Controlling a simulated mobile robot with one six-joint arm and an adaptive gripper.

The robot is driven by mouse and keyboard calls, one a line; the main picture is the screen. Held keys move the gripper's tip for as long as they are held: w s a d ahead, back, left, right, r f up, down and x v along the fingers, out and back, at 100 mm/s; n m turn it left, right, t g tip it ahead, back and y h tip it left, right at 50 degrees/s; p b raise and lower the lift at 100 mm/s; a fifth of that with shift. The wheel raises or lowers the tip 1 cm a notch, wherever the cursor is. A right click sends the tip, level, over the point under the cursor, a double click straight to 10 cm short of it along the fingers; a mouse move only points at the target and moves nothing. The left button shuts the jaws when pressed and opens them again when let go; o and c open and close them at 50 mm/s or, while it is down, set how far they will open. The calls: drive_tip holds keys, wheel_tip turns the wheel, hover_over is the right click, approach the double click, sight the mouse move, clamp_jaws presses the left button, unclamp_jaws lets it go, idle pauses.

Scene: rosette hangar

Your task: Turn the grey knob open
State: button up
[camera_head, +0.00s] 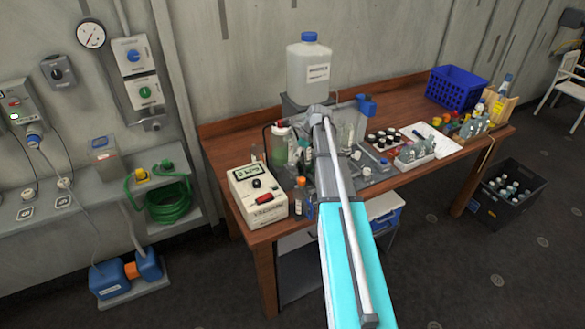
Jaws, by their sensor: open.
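A dark grey rotary knob (57,72) sits on a small grey box on the wall at the far left, left of the blue and green knobs. Its pointer position is too small to read. My arm reaches up from the bottom centre over the workbench, with its grey wrist end in front of the large jug. My gripper's fingers cannot be made out among the arm and the bench clutter. The arm is far to the right of the grey knob and apart from it.
A blue knob (134,55) and a green knob (145,92) are on wall boxes below a gauge (91,34). A wooden bench (262,236) crowded with bottles fills the middle. A low shelf holds a green hose (168,202). A black crate (508,207) stands at right.

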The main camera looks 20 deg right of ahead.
sight(292, 163)
drive_tip(key=shift+b+x, duration=2.4)
drive_tip(key=shift+x, duration=0.55)
drive_tip(key=c, duration=1)
drive_tip(key=shift+d, duration=0.1)
clamp_jaws()
